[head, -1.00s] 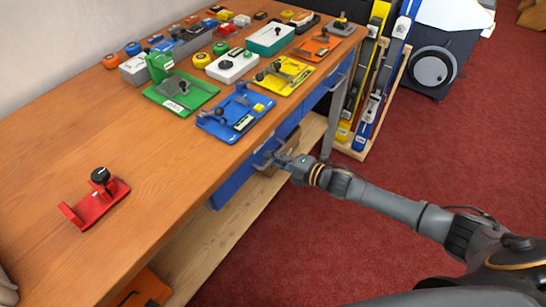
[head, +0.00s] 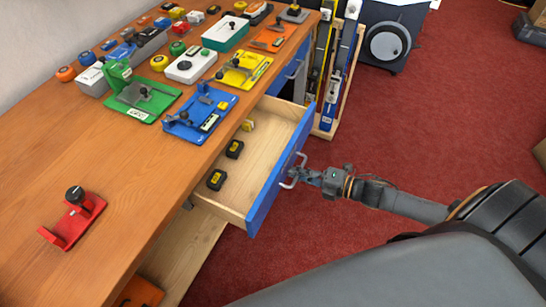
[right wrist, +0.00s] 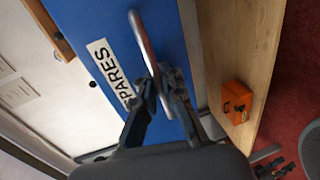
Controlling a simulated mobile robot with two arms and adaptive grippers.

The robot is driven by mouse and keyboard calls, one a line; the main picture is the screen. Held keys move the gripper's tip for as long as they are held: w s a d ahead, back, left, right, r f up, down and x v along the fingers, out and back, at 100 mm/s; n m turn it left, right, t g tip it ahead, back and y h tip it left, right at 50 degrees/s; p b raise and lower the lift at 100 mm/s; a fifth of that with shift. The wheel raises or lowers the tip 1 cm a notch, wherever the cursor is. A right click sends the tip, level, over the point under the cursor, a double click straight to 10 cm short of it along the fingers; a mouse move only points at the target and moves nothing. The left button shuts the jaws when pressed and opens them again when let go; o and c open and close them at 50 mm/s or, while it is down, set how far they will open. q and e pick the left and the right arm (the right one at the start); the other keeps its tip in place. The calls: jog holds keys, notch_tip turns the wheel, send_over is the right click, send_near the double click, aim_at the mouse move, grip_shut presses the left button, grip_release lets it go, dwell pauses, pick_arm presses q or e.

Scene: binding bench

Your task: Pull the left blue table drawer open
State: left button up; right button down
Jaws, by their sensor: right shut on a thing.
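The left blue drawer (head: 283,172) is out from under the wooden table, its pale wooden inside showing. In it lie two dark tape-measure-like items (head: 217,180) and a yellow one (head: 247,125). My right gripper (head: 305,175) is shut on the metal handle (head: 290,181) of the drawer front. In the right wrist view the fingers (right wrist: 163,88) close around the handle (right wrist: 142,40), beside a white label (right wrist: 108,70) reading "PARES", partly hidden. My left gripper is not in view.
The tabletop (head: 120,205) carries a red fixture (head: 73,219) and several coloured fixtures. A lower shelf (head: 185,245) holds an orange box (right wrist: 237,100). Red carpet (head: 440,120) lies open to the right. Another blue drawer (head: 288,75) is farther back.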

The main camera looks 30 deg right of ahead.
jog(key=f+p+v, duration=0.2)
jog(key=v, duration=1)
jog(key=shift+s+d+f, duration=0.25)
jog(key=shift+s+d, duration=0.05)
jog(key=c, duration=1.7)
grip_release()
jog(key=shift+c, duration=0.2)
jog(key=v, duration=1.2)
